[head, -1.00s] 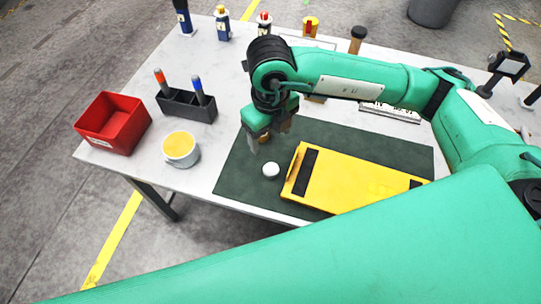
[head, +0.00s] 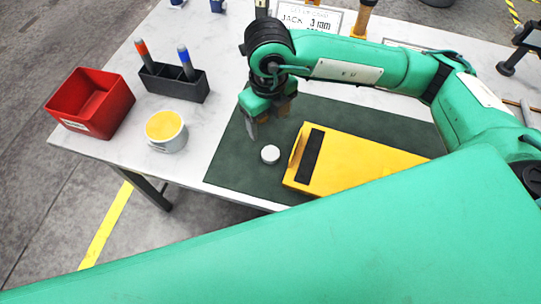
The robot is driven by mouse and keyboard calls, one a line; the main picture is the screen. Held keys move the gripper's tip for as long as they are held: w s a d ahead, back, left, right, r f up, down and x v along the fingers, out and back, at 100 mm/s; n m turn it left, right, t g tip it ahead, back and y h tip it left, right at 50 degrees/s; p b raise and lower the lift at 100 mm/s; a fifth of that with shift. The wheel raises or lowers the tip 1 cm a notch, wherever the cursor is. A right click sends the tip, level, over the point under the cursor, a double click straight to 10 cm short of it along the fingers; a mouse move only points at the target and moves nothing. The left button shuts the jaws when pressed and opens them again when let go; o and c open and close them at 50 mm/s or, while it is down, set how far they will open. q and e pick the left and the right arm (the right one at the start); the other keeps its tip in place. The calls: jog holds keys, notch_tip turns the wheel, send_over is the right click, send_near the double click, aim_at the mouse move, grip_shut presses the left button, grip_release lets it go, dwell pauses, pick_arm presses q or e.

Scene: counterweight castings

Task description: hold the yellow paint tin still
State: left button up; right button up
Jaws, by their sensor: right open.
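The yellow paint tin (head: 160,143) is a small pale tub with a yellow top. It stands upright on the white table, between the red bin and the dark green mat. My right gripper (head: 264,124) points down over the mat, to the right of the tin and clearly apart from it. Its jaws are open, and I see nothing held between them. My left gripper is not in view.
A red bin (head: 112,119) and a dark marker holder (head: 172,84) stand near the tin. A small white round piece (head: 270,154) and a yellow case (head: 353,168) lie on the green mat (head: 231,165). A large green part of mine covers the bottom.

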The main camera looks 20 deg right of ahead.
jog(key=p, duration=0.2)
send_over(270, 154)
notch_tip(270, 154, down, 7)
jog(key=shift+f, duration=0.8)
